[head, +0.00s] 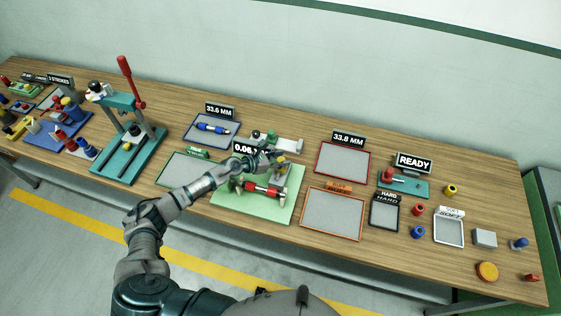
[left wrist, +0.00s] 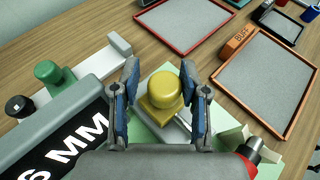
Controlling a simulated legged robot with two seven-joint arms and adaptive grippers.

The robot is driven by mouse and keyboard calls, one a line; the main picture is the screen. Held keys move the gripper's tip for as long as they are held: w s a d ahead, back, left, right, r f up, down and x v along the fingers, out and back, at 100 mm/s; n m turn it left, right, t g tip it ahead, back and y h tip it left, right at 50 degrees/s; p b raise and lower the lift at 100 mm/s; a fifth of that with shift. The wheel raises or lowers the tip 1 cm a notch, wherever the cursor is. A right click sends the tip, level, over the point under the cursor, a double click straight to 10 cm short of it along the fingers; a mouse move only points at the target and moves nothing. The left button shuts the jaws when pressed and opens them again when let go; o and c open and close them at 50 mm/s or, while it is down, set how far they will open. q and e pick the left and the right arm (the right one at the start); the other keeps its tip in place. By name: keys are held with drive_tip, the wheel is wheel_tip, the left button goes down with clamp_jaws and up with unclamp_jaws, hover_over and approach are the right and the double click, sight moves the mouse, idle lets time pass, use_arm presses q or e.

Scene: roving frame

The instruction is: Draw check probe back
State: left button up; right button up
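The check probe shows as a yellow knob on a square yellow block (left wrist: 165,92) with a light rod in the left wrist view. In the head view its yellow part (head: 282,160) sits at the back of a pale green plate (head: 228,203). My left gripper (head: 274,156) is over the knob. In the left wrist view its two blue-padded fingers (left wrist: 164,98) stand apart, one on each side, with a gap to the knob. A red-banded roller (head: 262,190) lies across supports on the plate. A black readout ending in "6 MM" (left wrist: 65,145) stands beside the gripper. My right gripper is out of view.
A grey bar with a green knob (left wrist: 50,73) lies behind the readout. Red-rimmed (head: 343,172) and orange-rimmed (head: 332,237) trays lie to the right. A teal press with a red lever (head: 130,85) stands left. A tray (head: 215,141) holds a blue roller.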

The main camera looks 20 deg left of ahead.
use_arm(q)
drive_tip(key=shift+o, duration=0.4)
drive_tip(key=shift+f, duration=0.1)
drive_tip(key=shift+d, duration=0.1)
drive_tip(key=shift+s+a, duration=0.2)
drive_tip(key=shift+a, duration=0.1)
drive_tip(key=v, duration=1.1)
drive_tip(key=shift+s+d, duration=0.1)
